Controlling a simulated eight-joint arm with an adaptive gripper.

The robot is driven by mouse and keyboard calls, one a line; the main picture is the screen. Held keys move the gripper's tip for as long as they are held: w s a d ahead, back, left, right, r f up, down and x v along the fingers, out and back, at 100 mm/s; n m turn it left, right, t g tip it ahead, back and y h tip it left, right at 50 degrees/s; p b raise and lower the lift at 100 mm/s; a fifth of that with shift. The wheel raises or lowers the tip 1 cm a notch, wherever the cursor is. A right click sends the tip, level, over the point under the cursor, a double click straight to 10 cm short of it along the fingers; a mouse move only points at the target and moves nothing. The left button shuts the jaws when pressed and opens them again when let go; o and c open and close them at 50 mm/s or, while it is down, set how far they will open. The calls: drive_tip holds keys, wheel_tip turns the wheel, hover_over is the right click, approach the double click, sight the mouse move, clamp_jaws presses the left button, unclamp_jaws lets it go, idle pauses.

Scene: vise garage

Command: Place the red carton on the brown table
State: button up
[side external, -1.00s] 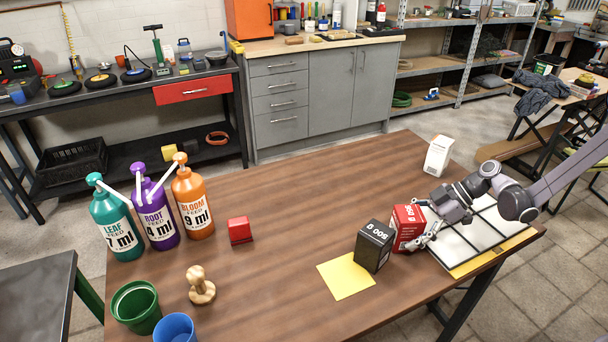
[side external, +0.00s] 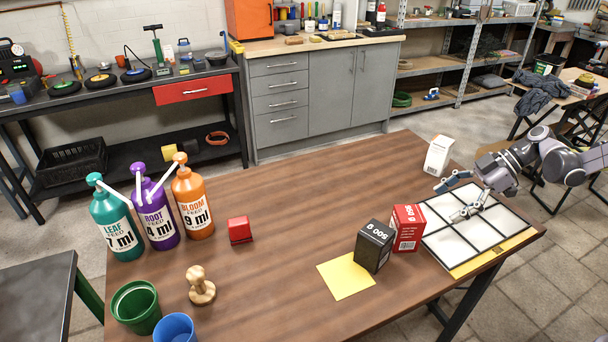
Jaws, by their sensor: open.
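The red carton (side external: 408,228) stands upright on the brown table (side external: 290,235), at its right part. It is just left of the white gridded board and close beside the black carton (side external: 373,247); I cannot tell whether the two touch. My gripper (side external: 455,198) is open and empty, to the upper right of the red carton and apart from it, over the gridded board.
The white gridded board (side external: 470,243) with a yellow edge lies at the table's right end. A white carton (side external: 438,156) stands behind it. A yellow sheet (side external: 346,280) lies by the black carton. Bottles, a red block (side external: 240,230) and cups stand left. The table's middle is clear.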

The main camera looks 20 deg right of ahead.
drive_tip(key=s+a+r+m+t+h, duration=0.3)
drive_tip(key=s+a+r+m+h, duration=0.4)
drive_tip(key=s+m, duration=0.3)
drive_tip(key=m+h, duration=0.1)
drive_tip(key=m, duration=0.2)
drive_tip(key=shift+s+a+r+t, duration=0.15)
drive_tip(key=shift+t, duration=0.15)
